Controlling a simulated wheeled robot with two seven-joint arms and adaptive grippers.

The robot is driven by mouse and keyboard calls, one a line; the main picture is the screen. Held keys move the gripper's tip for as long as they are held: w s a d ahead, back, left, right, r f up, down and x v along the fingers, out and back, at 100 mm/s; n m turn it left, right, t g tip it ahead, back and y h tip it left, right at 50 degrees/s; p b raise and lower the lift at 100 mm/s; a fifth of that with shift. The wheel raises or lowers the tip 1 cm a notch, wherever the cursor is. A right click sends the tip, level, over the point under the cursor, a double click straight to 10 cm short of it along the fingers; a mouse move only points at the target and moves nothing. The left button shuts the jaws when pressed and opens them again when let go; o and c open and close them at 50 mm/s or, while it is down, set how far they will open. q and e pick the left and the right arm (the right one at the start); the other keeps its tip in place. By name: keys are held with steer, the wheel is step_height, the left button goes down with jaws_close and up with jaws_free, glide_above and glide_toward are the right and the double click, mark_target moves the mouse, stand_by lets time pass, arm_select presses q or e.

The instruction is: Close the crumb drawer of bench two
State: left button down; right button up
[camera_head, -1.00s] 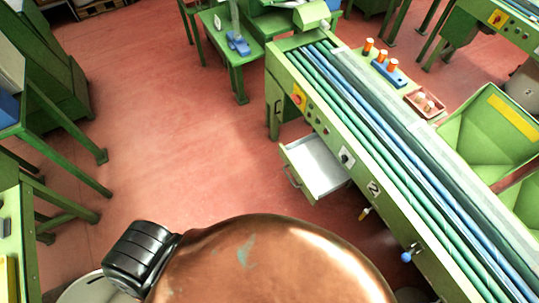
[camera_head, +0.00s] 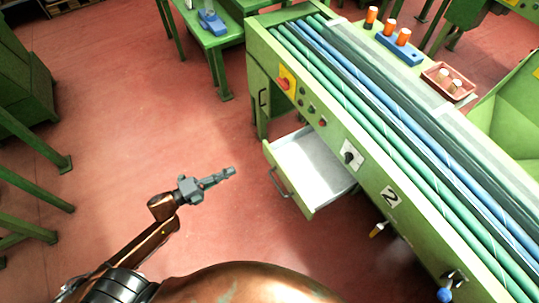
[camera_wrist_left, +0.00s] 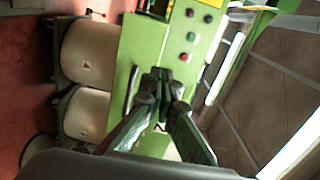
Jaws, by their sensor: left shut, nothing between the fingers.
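The crumb drawer (camera_head: 313,173) of bench two (camera_head: 345,150) is pulled open in the head view, its pale inside showing and its metal handle (camera_head: 279,182) facing left. The bench carries a "2" label (camera_head: 390,197). My left gripper (camera_head: 232,171) is shut and empty, left of the drawer handle and apart from it in the head view. In the left wrist view the closed fingertips (camera_wrist_left: 163,76) lie in front of a green bench panel with buttons. My right gripper is not in view.
Green and blue rollers (camera_head: 370,110) run along the bench top. A blue block with orange-topped pieces (camera_head: 399,46) and a reddish tray (camera_head: 448,82) sit beyond them.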

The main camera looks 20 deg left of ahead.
arm_select(q)
steer(key=b, duration=0.2)
glide_toward(270, 152)
steer(key=w, duration=0.1)
steer(key=b+x, duration=0.1)
steer(key=x, duration=0.4)
steer(key=shift+s+d+f+b, duration=0.15)
steer(key=shift+b, duration=0.15)
steer(key=shift+w+d, duration=0.3)
steer(key=shift+w, duration=0.1)
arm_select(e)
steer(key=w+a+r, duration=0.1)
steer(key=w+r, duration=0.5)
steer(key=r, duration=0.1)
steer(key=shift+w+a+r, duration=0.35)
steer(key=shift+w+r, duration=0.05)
